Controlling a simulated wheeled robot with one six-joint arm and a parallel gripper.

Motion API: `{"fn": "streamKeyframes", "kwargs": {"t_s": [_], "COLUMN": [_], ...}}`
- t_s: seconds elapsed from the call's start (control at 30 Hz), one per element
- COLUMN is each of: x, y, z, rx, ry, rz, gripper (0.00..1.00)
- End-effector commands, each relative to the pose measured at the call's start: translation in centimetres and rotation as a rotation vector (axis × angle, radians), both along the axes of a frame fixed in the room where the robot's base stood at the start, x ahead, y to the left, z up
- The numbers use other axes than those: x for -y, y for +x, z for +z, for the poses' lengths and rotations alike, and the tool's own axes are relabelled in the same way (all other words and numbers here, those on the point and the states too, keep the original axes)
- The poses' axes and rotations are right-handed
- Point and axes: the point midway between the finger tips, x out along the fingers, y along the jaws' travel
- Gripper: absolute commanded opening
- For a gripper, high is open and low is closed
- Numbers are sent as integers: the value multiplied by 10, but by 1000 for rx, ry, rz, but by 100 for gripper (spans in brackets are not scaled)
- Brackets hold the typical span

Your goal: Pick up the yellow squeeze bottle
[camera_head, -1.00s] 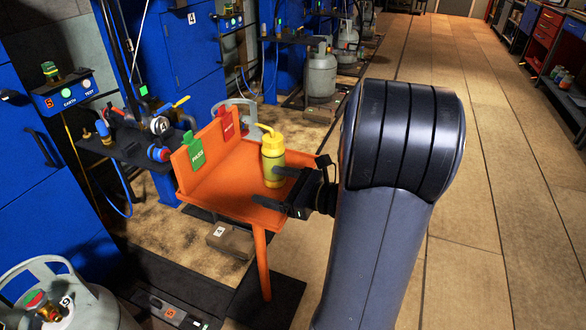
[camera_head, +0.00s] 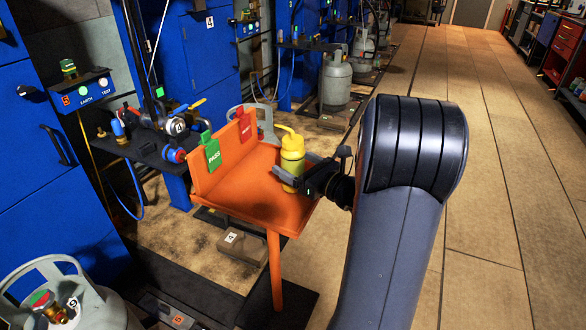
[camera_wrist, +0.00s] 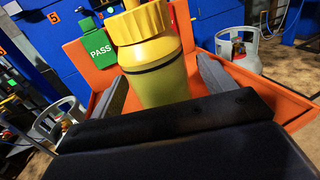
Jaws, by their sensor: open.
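The yellow squeeze bottle (camera_head: 292,160) stands upright on the orange stand (camera_head: 240,198), near its right side. It has a yellow cap with a bent spout. My gripper (camera_head: 285,178) reaches in from the right at the height of the bottle's lower body. In the wrist view the bottle (camera_wrist: 158,75) rises between the two grey fingers of my gripper (camera_wrist: 163,90). One finger is on each side, and a gap shows on the right. The jaws are open. The bottle's base is hidden behind my gripper's dark body in the wrist view.
A green PASS tag (camera_head: 211,152) and a red tag (camera_head: 245,127) hang on the stand's raised back edge. A dark bench with valves (camera_head: 180,125) stands behind left. A grey gas cylinder (camera_head: 75,300) is at lower left. The floor (camera_head: 480,230) at right is clear.

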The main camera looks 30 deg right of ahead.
Motion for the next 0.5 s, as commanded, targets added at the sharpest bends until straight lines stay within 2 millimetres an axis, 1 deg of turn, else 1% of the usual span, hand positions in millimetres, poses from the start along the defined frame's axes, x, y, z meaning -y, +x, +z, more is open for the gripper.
{"fn": "streamKeyframes", "kwargs": {"t_s": [0.03,0.1,0.2,0.43,0.47,0.5], "x": [-4,-7,-10,-10,-10,-10], "y": [8,17,24,26,26,26], "z": [0,0,0,1,1,1], "rx": [1,0,1,0,0,-1], "ry": [-3,-1,-2,-1,-1,-1], "rz": [4,3,2,0,0,0], "gripper": [77,77,77,77,76,73]}}
